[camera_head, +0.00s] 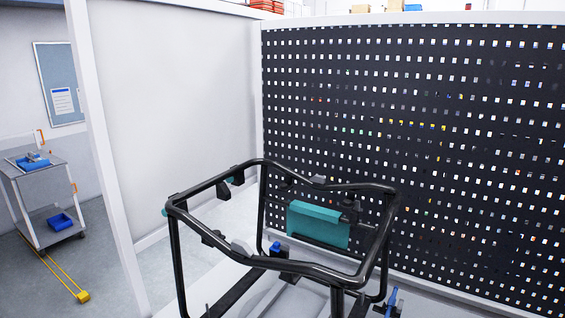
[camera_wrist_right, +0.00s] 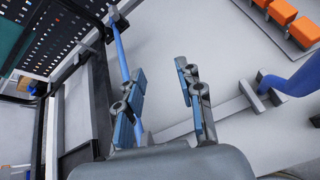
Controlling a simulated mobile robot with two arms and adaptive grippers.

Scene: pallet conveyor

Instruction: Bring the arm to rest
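My right gripper (camera_wrist_right: 160,72) shows in the right wrist view. Its two fingers stand apart with nothing between them, only pale floor or surface behind. A blue rod (camera_wrist_right: 122,55) passes close to the left finger; I cannot tell whether they touch. A black tubular frame (camera_head: 270,262) stands in the lower middle of the head view, with a teal block (camera_head: 318,223) inside it. Neither gripper shows in the head view, and my left gripper is in no view.
A black perforated panel (camera_head: 420,140) stands behind the frame. A grey cart (camera_head: 45,195) with blue trays stands at the left, near a white partition (camera_head: 175,110). Several orange blocks (camera_wrist_right: 282,14) lie at the wrist view's upper right, above a thick blue part (camera_wrist_right: 292,82).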

